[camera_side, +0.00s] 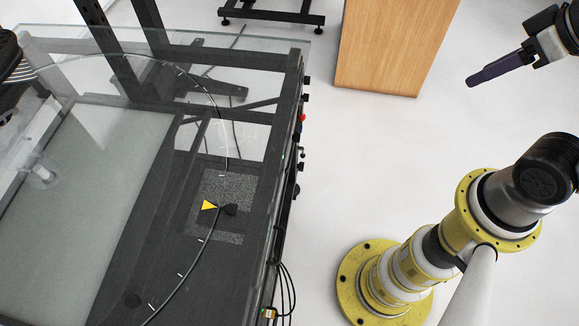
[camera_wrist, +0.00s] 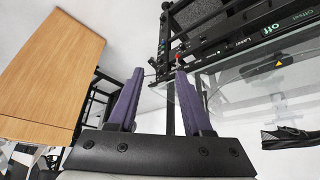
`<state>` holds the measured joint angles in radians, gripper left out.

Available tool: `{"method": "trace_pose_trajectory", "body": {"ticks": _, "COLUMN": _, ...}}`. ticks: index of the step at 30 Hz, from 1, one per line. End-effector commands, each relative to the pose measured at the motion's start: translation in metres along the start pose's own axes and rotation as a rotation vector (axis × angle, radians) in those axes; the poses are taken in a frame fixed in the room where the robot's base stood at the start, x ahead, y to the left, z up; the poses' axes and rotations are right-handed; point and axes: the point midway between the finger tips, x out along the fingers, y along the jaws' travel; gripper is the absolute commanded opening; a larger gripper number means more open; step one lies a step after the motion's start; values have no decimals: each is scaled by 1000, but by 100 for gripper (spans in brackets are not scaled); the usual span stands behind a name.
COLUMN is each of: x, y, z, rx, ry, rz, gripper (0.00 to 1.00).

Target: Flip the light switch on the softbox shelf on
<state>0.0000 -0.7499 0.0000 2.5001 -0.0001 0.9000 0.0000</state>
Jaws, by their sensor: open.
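The softbox shelf looks to be the dark-framed, glass-topped unit (camera_side: 150,215) at left in the side view. Its right edge carries several small knobs and switches, among them a red one (camera_side: 302,118). In the wrist view a dark panel (camera_wrist: 222,48) with small green labels, one reading "Off", runs across the upper right, with a red knob (camera_wrist: 179,57) at its left end. I cannot tell which control is the light switch or its position. My gripper (camera_side: 470,82) has purple fingers, which also show in the wrist view (camera_wrist: 159,72). It is open, empty and well apart from the panel.
A wooden cabinet (camera_side: 394,45) stands at the top middle, between the shelf and my gripper in the side view. It also shows at left in the wrist view (camera_wrist: 45,75). Black cables (camera_side: 287,290) hang at the front right corner. White floor lies clear between.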

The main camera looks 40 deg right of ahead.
Motion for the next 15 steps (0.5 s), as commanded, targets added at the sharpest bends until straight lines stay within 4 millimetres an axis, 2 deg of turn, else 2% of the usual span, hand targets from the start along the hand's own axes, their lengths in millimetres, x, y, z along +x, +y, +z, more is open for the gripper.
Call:
{"method": "trace_pose_trajectory", "body": {"ticks": 1, "x": 0, "y": 0, "z": 0, "rx": 0, "ry": 0, "rz": 0, "gripper": 43}}
{"method": "trace_pose_trajectory", "body": {"ticks": 5, "x": 0, "y": 0, "z": -3, "rx": 35, "ry": 13, "rz": 0, "gripper": 19}}
{"method": "trace_pose_trajectory", "body": {"ticks": 8, "x": -2, "y": 2, "z": -21, "rx": 105, "ry": 94, "rz": 4, "gripper": 1}}
{"method": "trace_pose_trajectory", "body": {"ticks": 12, "x": -10, "y": 9, "z": -69, "rx": 214, "ry": 287, "rz": 9, "gripper": 0}}
{"method": "trace_pose_trajectory", "body": {"ticks": 15, "x": -7, "y": 12, "z": -106, "rx": 286, "ry": 396, "rz": -2, "gripper": 0}}
